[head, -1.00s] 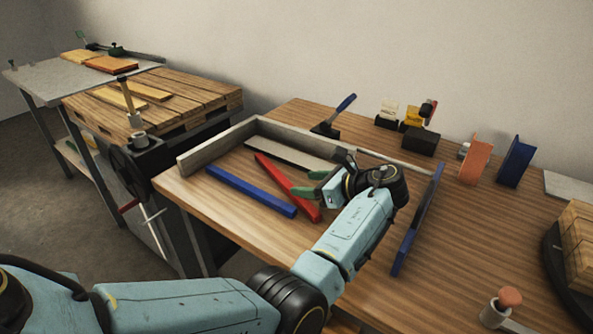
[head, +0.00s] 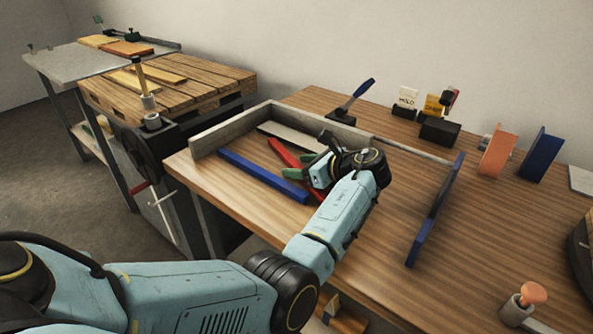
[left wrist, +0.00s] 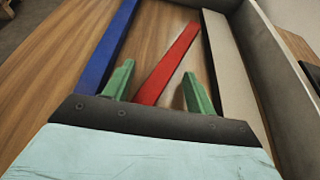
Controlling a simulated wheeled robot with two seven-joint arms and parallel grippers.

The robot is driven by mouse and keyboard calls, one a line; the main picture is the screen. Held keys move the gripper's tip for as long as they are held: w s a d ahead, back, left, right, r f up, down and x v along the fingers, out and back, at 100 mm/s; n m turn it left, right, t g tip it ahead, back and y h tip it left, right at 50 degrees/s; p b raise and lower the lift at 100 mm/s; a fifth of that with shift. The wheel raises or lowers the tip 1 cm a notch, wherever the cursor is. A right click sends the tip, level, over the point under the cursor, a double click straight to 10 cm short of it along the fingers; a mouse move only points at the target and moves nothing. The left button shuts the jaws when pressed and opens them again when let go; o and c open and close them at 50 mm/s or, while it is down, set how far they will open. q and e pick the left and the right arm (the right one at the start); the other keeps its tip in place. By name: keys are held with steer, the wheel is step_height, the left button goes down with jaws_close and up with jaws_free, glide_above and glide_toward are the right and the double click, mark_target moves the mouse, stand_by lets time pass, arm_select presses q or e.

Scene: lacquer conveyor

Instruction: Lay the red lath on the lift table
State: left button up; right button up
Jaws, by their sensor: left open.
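The red lath (head: 284,153) lies aslant on the wooden bench inside a low frame, its near part hidden by my left gripper (head: 299,166). In the left wrist view the red lath (left wrist: 166,64) runs between the open green fingers (left wrist: 157,82) and lies closer to the left finger; I see no grip on it. A blue lath (head: 262,176) lies left of it and a pale grey strip (head: 291,138) lies behind it. A slatted wooden top (head: 192,87) stands at left above a stand with a handwheel; I cannot tell surely that it is the lift table. My right gripper is out of view.
A grey rail (head: 222,129) edges the frame at the back left and a blue bar (head: 436,210) at the right. Thin boards (head: 160,74) lie on the slatted top. A post (head: 146,86) stands at its near edge.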

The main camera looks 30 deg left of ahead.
arm_select(q)
steer(key=c, duration=1)
steer(key=shift+c, duration=0.2)
